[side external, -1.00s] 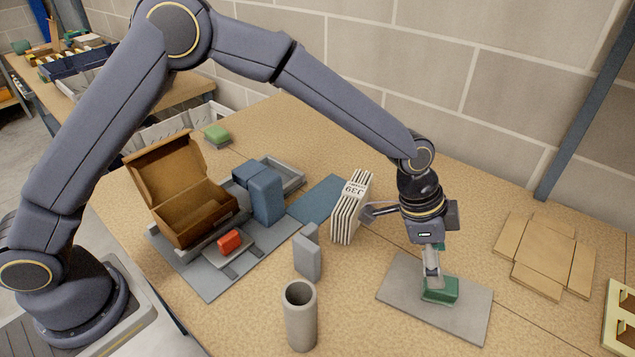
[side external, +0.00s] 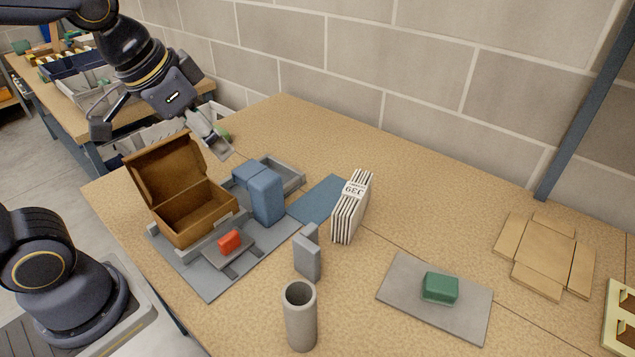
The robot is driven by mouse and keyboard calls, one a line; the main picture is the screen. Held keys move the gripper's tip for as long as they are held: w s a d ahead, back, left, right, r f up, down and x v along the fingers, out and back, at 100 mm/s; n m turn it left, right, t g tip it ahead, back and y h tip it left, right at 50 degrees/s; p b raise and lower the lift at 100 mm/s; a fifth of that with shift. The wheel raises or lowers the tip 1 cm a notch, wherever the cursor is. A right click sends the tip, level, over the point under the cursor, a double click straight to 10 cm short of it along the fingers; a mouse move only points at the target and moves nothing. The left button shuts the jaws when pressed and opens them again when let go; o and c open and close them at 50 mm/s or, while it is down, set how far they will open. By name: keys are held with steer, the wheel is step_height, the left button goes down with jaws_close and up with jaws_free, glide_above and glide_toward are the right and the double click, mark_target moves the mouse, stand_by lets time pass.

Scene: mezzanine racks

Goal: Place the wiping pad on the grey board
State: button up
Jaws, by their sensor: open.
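The green wiping pad (side external: 440,288) lies flat on the grey board (side external: 408,290), a little right of the board's middle, with bare board around it. My gripper (side external: 160,140) is open and empty at the upper left, raised near the open cardboard box and far from the pad. Another small green block (side external: 224,134) at the back left is mostly hidden behind one of my fingers.
A grey tube (side external: 300,318), white upright stack (side external: 350,208) and flat cardboard (side external: 545,255) surround the board. The back middle is clear.

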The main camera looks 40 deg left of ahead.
steer(key=s+a+f+n, duration=0.1)
steer(key=s+a+n, duration=0.1)
steer(key=s, duration=0.4)
steer(key=shift+a+f+n, duration=0.2)
steer(key=shift+a+n, duration=0.1)
steer(key=shift+a, duration=0.35)
